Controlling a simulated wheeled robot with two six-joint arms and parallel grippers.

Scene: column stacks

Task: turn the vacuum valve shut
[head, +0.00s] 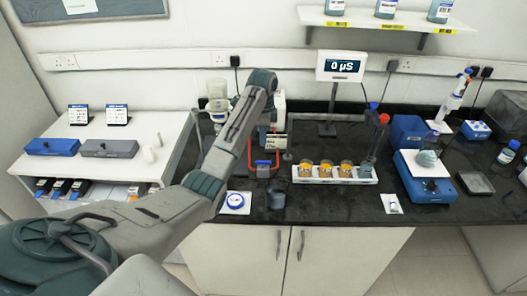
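My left arm (235,130) reaches in from the lower left over the bench, with its bent end near the wall behind the bench. Whether my gripper touches anything there cannot be told. My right gripper is not in view.
A white rack (335,180) with several amber-filled beakers stands right of the setup. A blue balance (424,188) stands farther right. A white side table (98,130) is at left.

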